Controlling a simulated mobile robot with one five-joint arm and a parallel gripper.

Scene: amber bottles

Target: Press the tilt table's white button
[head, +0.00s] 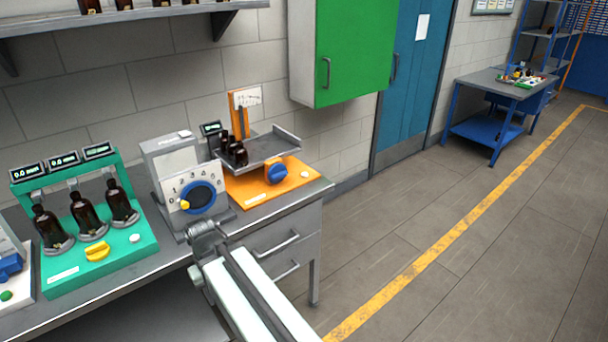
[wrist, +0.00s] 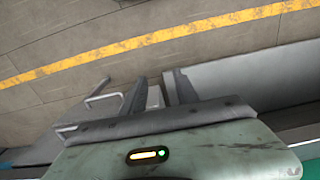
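The tilt table has an orange base (head: 262,186) and stands at the right end of the workbench in the head view. Its white button (head: 304,173) is at the base's right side, right of a blue knob (head: 277,174). A grey tilting tray (head: 272,149) holds several dark bottles (head: 238,154) at its left end. My arm reaches up from the bottom of the head view and ends in front of the bench, left of and nearer than the tilt table. My gripper (wrist: 157,77) shows in the wrist view with its two fingers apart and nothing visible between them.
A grey dial box (head: 185,185) with a blue knob stands left of the tilt table. Further left is a green stand (head: 100,255) with three amber bottles. A green cabinet (head: 345,50) hangs above right. Open floor (head: 430,215) lies right of the bench.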

